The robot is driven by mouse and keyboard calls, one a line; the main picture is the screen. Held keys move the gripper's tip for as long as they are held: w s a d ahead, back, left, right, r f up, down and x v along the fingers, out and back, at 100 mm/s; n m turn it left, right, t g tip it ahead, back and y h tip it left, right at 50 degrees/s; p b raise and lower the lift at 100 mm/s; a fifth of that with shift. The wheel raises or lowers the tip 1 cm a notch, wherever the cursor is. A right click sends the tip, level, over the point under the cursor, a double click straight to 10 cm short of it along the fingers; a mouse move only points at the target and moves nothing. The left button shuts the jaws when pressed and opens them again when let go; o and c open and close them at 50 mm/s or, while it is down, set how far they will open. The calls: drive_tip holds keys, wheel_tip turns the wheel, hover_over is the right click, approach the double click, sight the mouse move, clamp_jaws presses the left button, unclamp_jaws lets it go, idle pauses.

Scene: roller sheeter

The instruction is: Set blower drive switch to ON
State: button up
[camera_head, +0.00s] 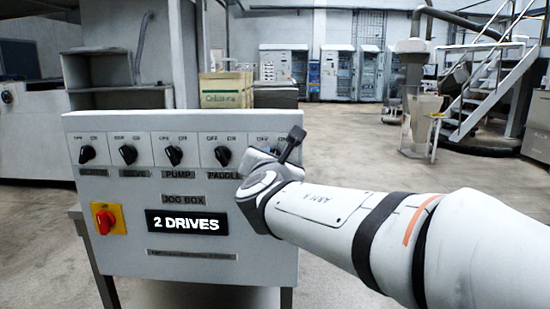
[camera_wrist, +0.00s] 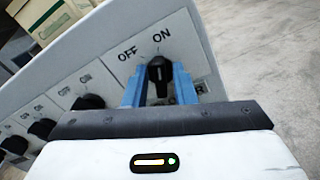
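The grey switch box, sign "2 DRIVES", (camera_head: 140,270) stands in front of me with a row of black rotary switches. The rightmost switch (camera_wrist: 159,72), under OFF and ON labels, sits between my gripper's blue fingers (camera_wrist: 160,86) in the wrist view. The fingers lie close on both sides of it; I cannot tell whether they press on it. Its pointer setting is not clear. In the head view my gripper (camera_head: 292,146) is at the box's upper right and hides this switch's name plate. I cannot read "blower" on any plate.
The paddle switch (camera_head: 222,156) and pump switch (camera_head: 173,156) are just left of my gripper. A red knob on a yellow plate (camera_head: 105,220) is at lower left. The floor right of the box is clear; metal stairs (camera_head: 490,85) stand farther back.

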drive_tip(key=shift+o, duration=0.8)
drive_tip(key=s+p, duration=0.1)
drive_tip(key=s, duration=0.7)
drive_tip(key=shift+a+p, duration=0.15)
drive_tip(key=shift+p, duration=0.25)
drive_tip(key=shift+w, duration=0.1)
